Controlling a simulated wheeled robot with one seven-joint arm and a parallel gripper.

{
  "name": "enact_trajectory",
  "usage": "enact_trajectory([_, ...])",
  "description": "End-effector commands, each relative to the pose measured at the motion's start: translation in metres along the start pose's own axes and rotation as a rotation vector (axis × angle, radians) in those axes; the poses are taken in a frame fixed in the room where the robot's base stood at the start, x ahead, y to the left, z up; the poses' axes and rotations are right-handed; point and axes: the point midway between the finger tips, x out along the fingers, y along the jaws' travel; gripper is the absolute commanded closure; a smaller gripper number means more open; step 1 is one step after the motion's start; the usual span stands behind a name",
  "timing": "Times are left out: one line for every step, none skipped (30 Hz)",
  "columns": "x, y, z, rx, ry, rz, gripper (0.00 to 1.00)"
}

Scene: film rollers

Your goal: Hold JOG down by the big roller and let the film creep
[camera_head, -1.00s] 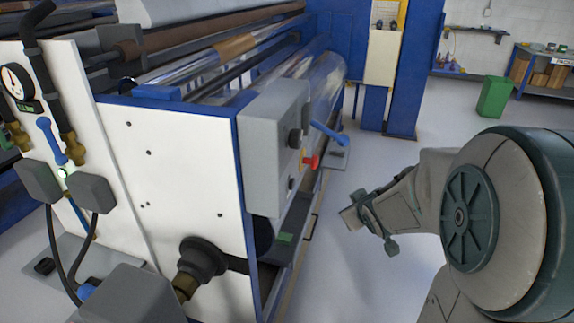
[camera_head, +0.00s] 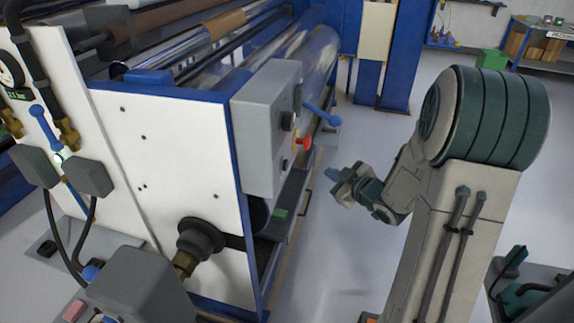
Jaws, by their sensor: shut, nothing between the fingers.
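The big roller (camera_head: 316,52) lies along the right side of the machine, with shiny film over it. A grey control box (camera_head: 266,118) is fixed to the machine's front right corner. It carries a red knob (camera_head: 304,143) and a black knob (camera_head: 288,121); no JOG label can be read. A blue lever (camera_head: 322,115) sticks out just behind the box. My gripper (camera_head: 336,184) is in free air to the right of the box, apart from it, and points left toward the machine. It is shut and empty.
The machine's white side panel (camera_head: 170,165) fills the left, with a black fitting (camera_head: 200,240) low on it. A grey box (camera_head: 140,285) stands at the front left. The floor (camera_head: 330,265) right of the machine is clear. A green bin (camera_head: 491,56) stands far back.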

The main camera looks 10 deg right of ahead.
Motion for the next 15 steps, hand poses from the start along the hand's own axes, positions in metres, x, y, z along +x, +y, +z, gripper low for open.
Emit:
enact_trajectory([0.001,-0.001,0.000,0.000,0.000,0.000,1.00])
enact_trajectory([0.001,-0.001,-0.001,0.000,0.000,0.000,1.00])
enact_trajectory([0.002,-0.002,-0.002,0.000,0.000,0.000,1.00])
enact_trajectory([0.004,-0.003,-0.002,0.000,0.000,0.000,1.00])
enact_trajectory([0.005,-0.004,-0.004,0.000,0.000,0.000,1.00])
enact_trajectory([0.008,-0.006,-0.005,-0.001,0.001,-0.001,1.00])
enact_trajectory([0.011,-0.008,-0.007,-0.001,0.001,-0.002,1.00])
enact_trajectory([0.013,-0.010,-0.009,-0.001,0.001,-0.002,1.00])
enact_trajectory([0.017,-0.013,-0.012,-0.001,0.002,-0.003,1.00])
enact_trajectory([0.020,-0.015,-0.014,0.000,0.002,-0.002,1.00])
enact_trajectory([0.023,-0.018,-0.016,0.000,0.001,-0.003,1.00])
enact_trajectory([0.027,-0.021,-0.019,-0.001,0.001,-0.002,1.00])
enact_trajectory([0.030,-0.023,-0.021,-0.001,0.001,-0.002,1.00])
enact_trajectory([0.034,-0.025,-0.024,-0.002,0.002,-0.003,1.00])
enact_trajectory([0.037,-0.028,-0.026,-0.001,0.001,-0.002,1.00])
